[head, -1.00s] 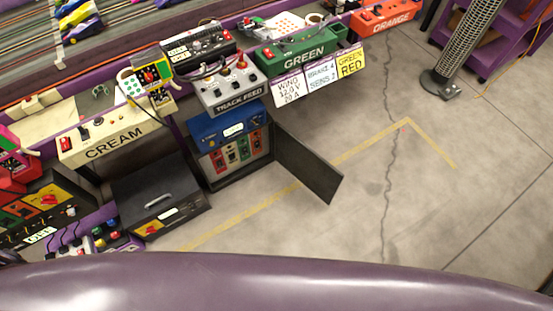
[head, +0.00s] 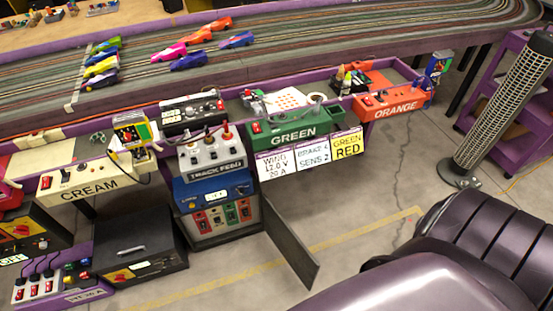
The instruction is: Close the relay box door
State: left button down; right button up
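The relay box (head: 218,236) is a dark cabinet under the track table, with a blue top unit (head: 213,192) and a row of red, green and orange modules inside its open front. Its dark door (head: 290,243) stands wide open, swung out to the right of the box over the concrete floor. Neither of my grippers shows in the head view, and nothing is seen touching the door.
A black box with a handle (head: 135,248) stands left of the relay box. Signs (head: 310,155) and the green station (head: 295,134) hang above right. A pedestal fan (head: 500,105) stands right. Dark purple glossy padded shapes (head: 400,285) fill the lower right. Floor before the door is clear.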

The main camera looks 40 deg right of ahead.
aim_at(303, 263)
jog(key=k+l+u, duration=0.1)
jog(key=l, duration=0.35)
jog(key=k+l, duration=0.2)
jog(key=l, duration=0.25)
jog(key=k+l+u, duration=0.15)
jog(key=l, duration=0.3)
jog(key=k+l, duration=0.2)
jog(key=l, duration=0.2)
jog(key=k+l+u, duration=0.15)
jog(key=l, duration=0.3)
jog(key=k+l+u, duration=0.1)
jog(key=k+l, duration=0.15)
jog(key=l, duration=0.15)
jog(key=i+l+u, duration=0.15)
jog(key=l, duration=0.15)
jog(key=i+l+u, duration=0.15)
jog(key=l, duration=0.2)
jog(key=i+l+u, duration=0.15)
jog(key=l, duration=0.15)
